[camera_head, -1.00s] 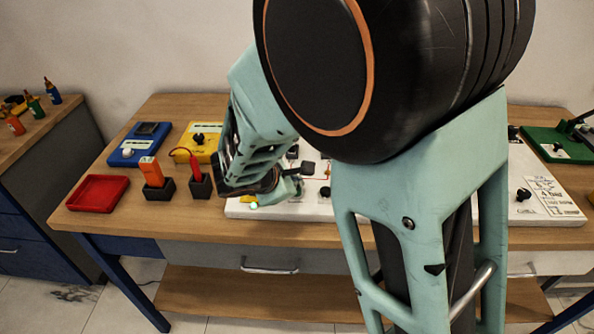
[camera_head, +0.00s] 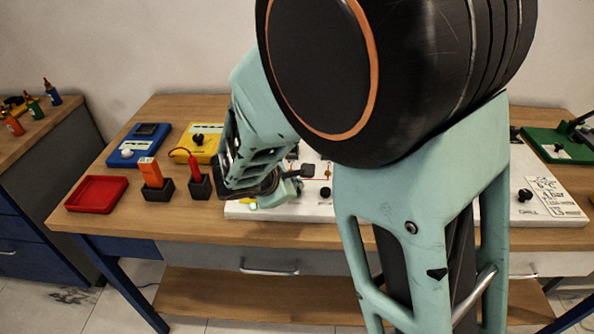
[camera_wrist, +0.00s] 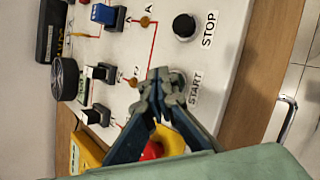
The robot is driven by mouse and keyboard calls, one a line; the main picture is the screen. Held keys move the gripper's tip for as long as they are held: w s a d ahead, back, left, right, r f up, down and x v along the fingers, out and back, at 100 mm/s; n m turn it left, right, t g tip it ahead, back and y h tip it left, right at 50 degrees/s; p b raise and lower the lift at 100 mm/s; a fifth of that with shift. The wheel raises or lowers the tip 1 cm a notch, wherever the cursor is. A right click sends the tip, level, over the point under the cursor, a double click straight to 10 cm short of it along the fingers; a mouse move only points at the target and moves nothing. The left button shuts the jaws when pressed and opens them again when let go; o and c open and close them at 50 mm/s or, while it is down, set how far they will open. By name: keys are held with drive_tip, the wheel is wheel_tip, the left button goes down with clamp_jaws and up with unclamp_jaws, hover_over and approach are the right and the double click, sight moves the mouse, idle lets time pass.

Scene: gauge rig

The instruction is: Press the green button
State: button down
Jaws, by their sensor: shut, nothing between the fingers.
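The green button (camera_head: 253,206) shows as a small green glow at the front left of the white gauge panel (camera_head: 235,212) in the head view, just beside my gripper. In the wrist view my gripper (camera_wrist: 160,84) is shut and empty. Its fingertips lie over the round button at the START label (camera_wrist: 195,87) and hide most of it. I cannot tell whether the tips touch it. In the head view my arm covers the middle of the panel and most of the gripper.
A black STOP button (camera_wrist: 184,25) sits near the START button. Black knobs, switches and a blue switch (camera_wrist: 104,14) stand on the panel. Left of it are a red tray (camera_head: 97,194), an orange meter (camera_head: 151,172), a red tool (camera_head: 195,165) and blue and yellow boxes.

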drive_tip(key=shift+r+p, duration=0.6)
drive_tip(key=shift+r, duration=0.3)
drive_tip(key=shift+r, duration=0.1)
wheel_tip(320, 180, up, 5)
drive_tip(key=p, duration=0.4)
idle(0.4)
